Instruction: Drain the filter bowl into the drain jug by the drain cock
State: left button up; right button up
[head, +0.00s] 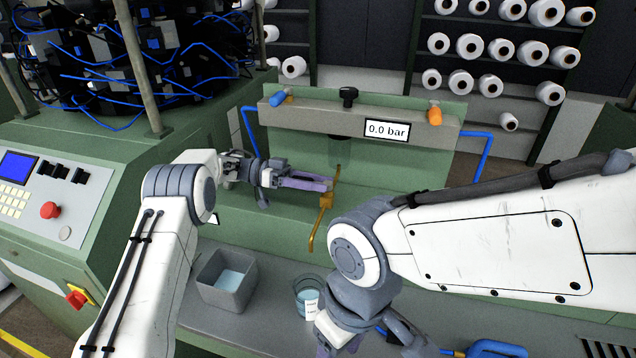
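The clear filter bowl (340,152) hangs under the grey bar of the green panel. Below it is the brass drain cock (326,200), with a thin lever standing up and a spout bent down to the left. My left gripper (328,184) reaches in from the left, its purple fingertips at the cock's lever; whether they grip it is unclear. The drain jug (300,290), clear with a white label, stands on the grey bench below the spout. My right gripper (324,346) is low in front of the jug, mostly hidden by my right arm, so its opening cannot be judged.
A grey square tub (226,296) with pale blue contents stands left of the jug. A gauge display (387,131) reads 0.0 bar. A black knob (348,95) tops the bar. A blue-handled item (490,347) lies at the lower right. The bench between tub and jug is clear.

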pick_arm(q)
jog(key=r, duration=0.3)
jog(key=r+b, duration=0.1)
jog(key=shift+s+d+r, duration=0.2)
jog(key=shift+d, duration=0.05)
jog(key=s+d+r+b, duration=0.2)
jog(key=s+d+r, duration=0.4)
jog(key=d, duration=0.3)
jog(key=shift+r, duration=0.3)
jog(key=shift+s+d, duration=0.1)
